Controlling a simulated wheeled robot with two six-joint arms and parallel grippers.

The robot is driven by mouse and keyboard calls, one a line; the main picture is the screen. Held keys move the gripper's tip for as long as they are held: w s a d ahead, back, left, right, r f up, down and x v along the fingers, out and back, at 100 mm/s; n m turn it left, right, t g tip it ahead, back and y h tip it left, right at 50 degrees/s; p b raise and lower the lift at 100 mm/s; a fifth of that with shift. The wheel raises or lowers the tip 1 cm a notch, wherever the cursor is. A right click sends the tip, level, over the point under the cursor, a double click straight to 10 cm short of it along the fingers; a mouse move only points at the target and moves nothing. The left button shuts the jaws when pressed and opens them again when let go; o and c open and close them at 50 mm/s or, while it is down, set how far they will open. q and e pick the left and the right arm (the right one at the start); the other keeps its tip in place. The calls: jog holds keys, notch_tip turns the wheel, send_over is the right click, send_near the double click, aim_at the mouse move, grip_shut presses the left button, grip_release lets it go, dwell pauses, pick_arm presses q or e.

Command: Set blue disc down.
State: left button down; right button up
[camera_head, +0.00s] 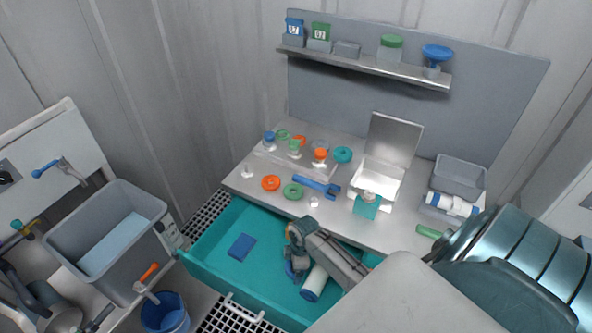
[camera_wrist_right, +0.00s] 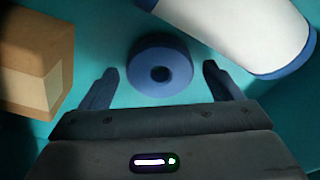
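The blue disc (camera_wrist_right: 161,66), a thick ring with a dark centre hole, lies flat on the teal drawer floor in the right wrist view. My right gripper (camera_wrist_right: 160,82) is open, its blue fingers apart on either side of the disc's near edge, with visible gaps to it. In the head view the right gripper (camera_head: 295,271) is down inside the open teal drawer (camera_head: 216,258); I cannot make out the disc there, close to the fingers. My left gripper is not in view.
A white cylinder with blue ends (camera_wrist_right: 240,30) lies right of the disc, and a brown box (camera_wrist_right: 35,60) stands left. A blue block (camera_head: 242,247) lies in the drawer's left part. The worktop (camera_head: 235,180) above holds rings, a blue wrench (camera_head: 316,187) and an open white box (camera_head: 380,178).

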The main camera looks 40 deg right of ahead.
notch_tip(320, 180, up, 12)
jog(key=d+b, duration=0.1)
jog(key=shift+s, duration=0.4)
jog(key=shift+d+r, duration=0.1)
jog(key=shift+c, duration=0.3)
dwell(1.0)
